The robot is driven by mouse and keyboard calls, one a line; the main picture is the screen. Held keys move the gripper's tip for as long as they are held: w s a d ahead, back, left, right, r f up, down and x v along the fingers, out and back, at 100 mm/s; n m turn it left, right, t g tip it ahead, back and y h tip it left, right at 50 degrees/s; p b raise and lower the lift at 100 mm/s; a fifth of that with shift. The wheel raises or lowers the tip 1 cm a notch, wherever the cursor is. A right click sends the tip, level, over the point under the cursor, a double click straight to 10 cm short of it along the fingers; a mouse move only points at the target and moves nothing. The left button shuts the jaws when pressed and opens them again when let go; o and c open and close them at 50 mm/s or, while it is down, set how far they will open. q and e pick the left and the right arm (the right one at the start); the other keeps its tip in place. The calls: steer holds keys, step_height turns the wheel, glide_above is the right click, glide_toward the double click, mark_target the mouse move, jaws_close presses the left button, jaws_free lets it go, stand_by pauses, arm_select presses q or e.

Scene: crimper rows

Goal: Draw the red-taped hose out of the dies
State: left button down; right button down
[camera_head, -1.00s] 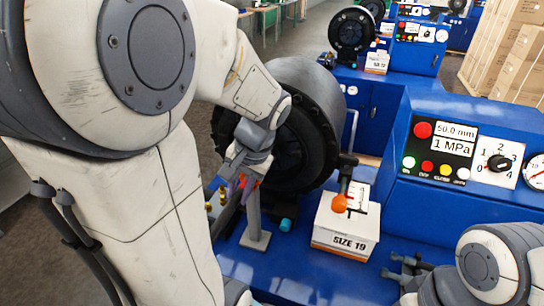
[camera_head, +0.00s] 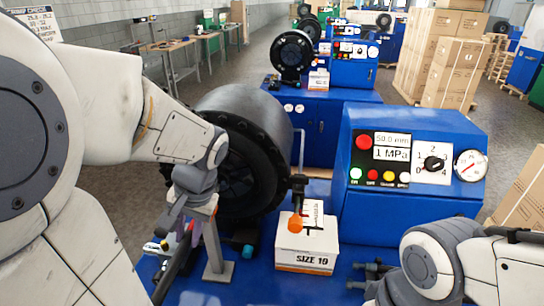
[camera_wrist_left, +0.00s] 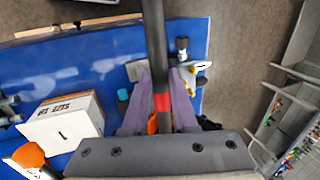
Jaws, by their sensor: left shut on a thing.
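The hose (camera_wrist_left: 154,40) is a black tube with a band of red tape (camera_wrist_left: 162,102). In the left wrist view it runs from the top edge down between the purple fingers of my left gripper (camera_wrist_left: 160,105), shut on it at the tape. In the head view my left gripper (camera_head: 178,232) is beside a grey post (camera_head: 214,248), in front and left of the black round crimper head (camera_head: 255,165). My forearm covers part of the head's face, so I cannot tell whether the hose is in the dies. My right gripper (camera_head: 362,276) is low right, fingers apart, empty.
The control panel (camera_head: 385,160) is to the right. More crimpers (camera_head: 292,52) stand behind.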

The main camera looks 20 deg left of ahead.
mark_target(189, 237)
arm_select(q)
steer(key=shift+r+p, duration=2.9)
steer(key=shift+r, duration=0.45)
